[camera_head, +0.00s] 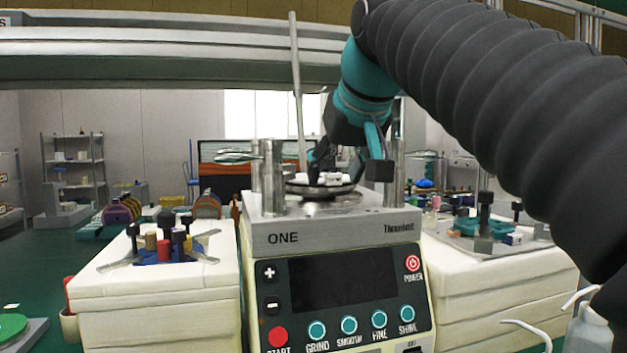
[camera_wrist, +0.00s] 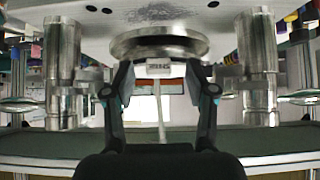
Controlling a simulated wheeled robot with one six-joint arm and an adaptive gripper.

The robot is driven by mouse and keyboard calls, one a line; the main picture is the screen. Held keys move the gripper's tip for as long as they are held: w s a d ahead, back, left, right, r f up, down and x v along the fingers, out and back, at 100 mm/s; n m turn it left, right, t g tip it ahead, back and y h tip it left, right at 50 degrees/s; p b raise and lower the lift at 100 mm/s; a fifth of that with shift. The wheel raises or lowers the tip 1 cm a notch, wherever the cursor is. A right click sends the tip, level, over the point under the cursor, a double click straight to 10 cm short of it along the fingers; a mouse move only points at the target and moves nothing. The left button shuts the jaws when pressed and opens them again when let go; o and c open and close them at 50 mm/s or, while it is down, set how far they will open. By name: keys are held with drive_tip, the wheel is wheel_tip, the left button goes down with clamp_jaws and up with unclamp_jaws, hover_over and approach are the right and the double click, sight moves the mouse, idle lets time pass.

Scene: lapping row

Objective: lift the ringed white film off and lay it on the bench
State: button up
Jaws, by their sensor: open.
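The lapping machine marked ONE (camera_head: 345,235) stands in the middle of the head view. A dark round plate (camera_head: 318,190) is on its top, with small white pieces (camera_head: 328,179) on it. I cannot make out a ringed film there. My gripper (camera_head: 348,168) is open at the plate, its fingers hiding part of it.
Metal posts (camera_head: 271,178) flank the plate, and a thin upright rod (camera_head: 297,90) rises behind it. Pale side blocks (camera_head: 155,290) carry tools and coloured bottles. A green disc (camera_head: 12,328) lies at lower left. A bottle (camera_head: 588,330) stands at lower right.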

clamp_jaws()
drive_tip(key=shift+r, duration=0.15)
drive_tip(key=shift+r+p, duration=0.4)
drive_tip(key=shift+r, duration=0.95)
drive_tip(key=s+d+r, duration=0.4)
drive_tip(key=d+r, duration=0.4)
drive_tip(key=d, duration=0.2)
drive_tip(key=shift+s+d, duration=0.35)
drive_tip(key=shift+s, duration=0.05)
